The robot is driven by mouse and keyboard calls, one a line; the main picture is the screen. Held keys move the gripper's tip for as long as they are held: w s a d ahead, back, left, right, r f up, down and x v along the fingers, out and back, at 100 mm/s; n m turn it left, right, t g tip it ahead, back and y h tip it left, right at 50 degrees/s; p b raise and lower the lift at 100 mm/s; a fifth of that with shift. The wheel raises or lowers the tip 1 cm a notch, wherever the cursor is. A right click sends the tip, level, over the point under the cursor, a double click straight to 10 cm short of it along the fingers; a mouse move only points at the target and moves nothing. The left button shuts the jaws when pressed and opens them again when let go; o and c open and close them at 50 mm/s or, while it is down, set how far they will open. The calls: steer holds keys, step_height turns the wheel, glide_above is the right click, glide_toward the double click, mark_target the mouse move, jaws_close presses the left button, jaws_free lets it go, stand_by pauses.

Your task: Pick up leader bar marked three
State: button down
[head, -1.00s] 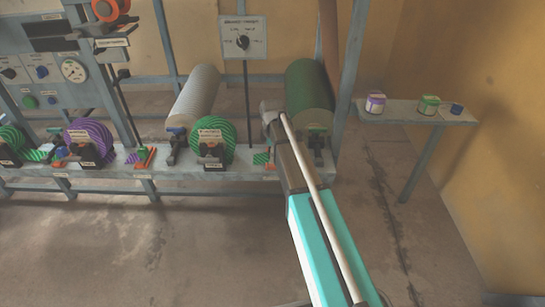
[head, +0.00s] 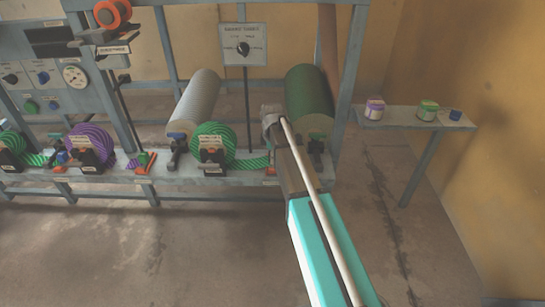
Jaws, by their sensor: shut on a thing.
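My gripper (head: 271,115) is in the head view at the right part of the long bench, beside the dark green roller. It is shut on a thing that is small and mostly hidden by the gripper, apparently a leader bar. I cannot read a three on it. A green striped roll (head: 212,142) sits in a black holder just left of my gripper. A green striped strip (head: 252,162) runs right from this roll along the bench, to below my gripper. Whether the strip joins the held bar cannot be told.
A purple striped roll (head: 90,140) stands at left. A side shelf (head: 395,117) carries small pots. The floor in front is clear.

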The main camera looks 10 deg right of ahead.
steer(key=shift+r+p, duration=0.7)
steer(key=shift+r, duration=0.2)
steer(key=s+r+p, duration=1)
steer(key=s, duration=0.4)
steer(key=shift+r, duration=0.2)
steer(key=shift+a, duration=0.15)
